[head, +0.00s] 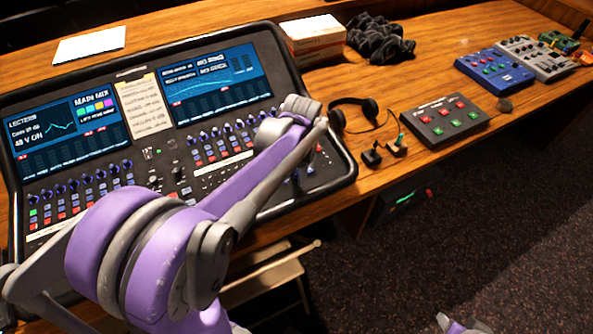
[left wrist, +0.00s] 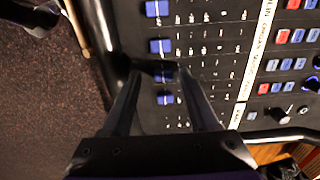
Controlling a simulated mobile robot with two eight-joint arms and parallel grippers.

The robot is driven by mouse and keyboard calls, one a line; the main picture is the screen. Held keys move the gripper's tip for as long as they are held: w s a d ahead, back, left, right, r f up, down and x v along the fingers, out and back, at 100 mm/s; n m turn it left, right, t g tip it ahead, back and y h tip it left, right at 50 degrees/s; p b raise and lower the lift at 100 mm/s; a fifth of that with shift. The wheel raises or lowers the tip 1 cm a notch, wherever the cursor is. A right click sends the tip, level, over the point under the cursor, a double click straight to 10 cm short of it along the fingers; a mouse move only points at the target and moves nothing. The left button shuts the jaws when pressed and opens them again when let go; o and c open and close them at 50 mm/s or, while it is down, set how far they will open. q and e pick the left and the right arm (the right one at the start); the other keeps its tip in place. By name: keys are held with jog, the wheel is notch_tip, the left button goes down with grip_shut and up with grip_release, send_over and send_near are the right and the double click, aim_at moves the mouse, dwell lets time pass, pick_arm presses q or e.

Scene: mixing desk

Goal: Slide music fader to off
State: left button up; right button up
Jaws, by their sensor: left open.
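The mixing desk (head: 165,195) has a row of blue fader caps, seen close in the left wrist view. Two caps (left wrist: 157,8) (left wrist: 160,46) lie clear of my fingers, and two more (left wrist: 163,75) (left wrist: 165,98) show between them. No label that I can read marks which is the music fader. My left gripper (left wrist: 162,72) is open, its two dark fingers pointing down at the desk around the lower caps. Contact with a cap cannot be told. In the head view the left gripper (head: 302,180) is over the desk's lower right corner.
A grey button box (head: 440,121), a blue mixer (head: 494,72) and a white box (head: 313,38) stand farther off. A paper note (head: 143,105) lies between the screens. The table edge runs close to the faders.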

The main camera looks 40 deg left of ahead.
pick_arm(q)
notch_tip(320, 180, up, 10)
jog(key=d, duration=0.1)
jog(key=shift+s+p, duration=0.3)
jog(key=shift+p, duration=0.05)
jog(key=s+d+f+n+t+h, duration=0.1)
jog(key=s+d+f+n+t, duration=0.4)
jog(key=s+d+f, duration=0.4)
jog(key=s+d, duration=0.3)
jog(key=shift+c, duration=0.3)
dwell(0.5)
